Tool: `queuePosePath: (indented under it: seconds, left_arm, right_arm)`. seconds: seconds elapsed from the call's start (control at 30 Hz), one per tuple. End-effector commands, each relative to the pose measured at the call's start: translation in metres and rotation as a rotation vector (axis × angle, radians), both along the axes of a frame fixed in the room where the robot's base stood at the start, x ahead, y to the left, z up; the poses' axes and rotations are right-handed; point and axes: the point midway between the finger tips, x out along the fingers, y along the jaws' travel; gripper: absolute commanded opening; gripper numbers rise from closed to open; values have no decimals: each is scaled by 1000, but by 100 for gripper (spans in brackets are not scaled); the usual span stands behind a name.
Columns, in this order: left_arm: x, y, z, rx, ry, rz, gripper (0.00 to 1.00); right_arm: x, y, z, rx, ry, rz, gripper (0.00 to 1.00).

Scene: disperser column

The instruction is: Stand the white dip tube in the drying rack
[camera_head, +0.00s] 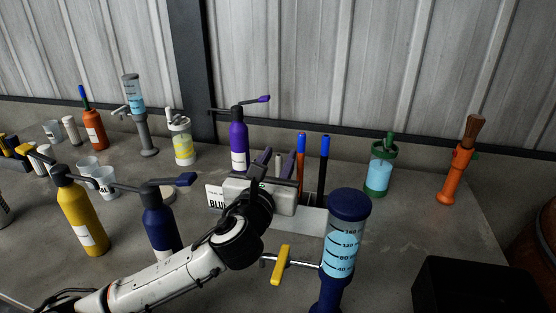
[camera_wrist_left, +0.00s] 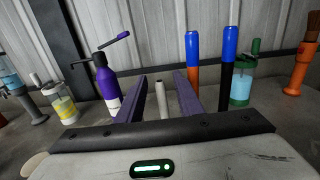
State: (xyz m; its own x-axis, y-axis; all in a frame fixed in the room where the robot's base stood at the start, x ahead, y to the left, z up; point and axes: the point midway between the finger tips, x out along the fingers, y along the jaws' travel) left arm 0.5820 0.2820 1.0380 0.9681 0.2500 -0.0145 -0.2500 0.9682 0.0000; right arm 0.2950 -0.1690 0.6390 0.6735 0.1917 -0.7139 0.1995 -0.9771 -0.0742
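My left gripper (camera_head: 276,157) is open over the back middle of the bench, its two dark purple fingers spread apart. A short white tube (camera_wrist_left: 161,99), which looks like the white dip tube, stands upright between the fingers in the left wrist view, with a gap on each side. Its top also shows in the head view (camera_head: 278,161); its lower end is hidden. The pale drying rack (camera_head: 313,219) is partly hidden behind my gripper. An orange tube with a blue top (camera_head: 300,163) and a black tube with a blue top (camera_head: 323,168) stand upright there. My right gripper is out of view.
A purple pump bottle (camera_head: 238,148) stands just behind and left of my gripper. A dark blue bottle (camera_head: 160,223) and a yellow bottle (camera_head: 82,215) stand near my arm. A large blue dispenser (camera_head: 345,240) stands front right; a green-topped jar (camera_head: 379,169) stands behind it.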

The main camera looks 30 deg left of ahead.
Motion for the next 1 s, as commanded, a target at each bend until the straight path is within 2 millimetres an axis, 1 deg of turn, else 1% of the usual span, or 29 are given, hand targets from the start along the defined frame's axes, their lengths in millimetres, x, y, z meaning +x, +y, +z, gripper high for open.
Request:
queuePosePath:
  seconds: [0.3,0.4,0.5,0.63,1.0]
  left_arm:
    - [0,0,61,1,-7,0,33]
    - [0,0,78,1,-6,-1,33]
    - [0,0,89,0,-4,0,33]
    - [0,0,96,0,-2,0,33]
    - [0,0,97,0,-1,0,33]
  right_arm:
    - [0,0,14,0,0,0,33]
    - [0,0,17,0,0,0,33]
    - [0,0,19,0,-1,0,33]
    - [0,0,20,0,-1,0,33]
    - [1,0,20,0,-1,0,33]
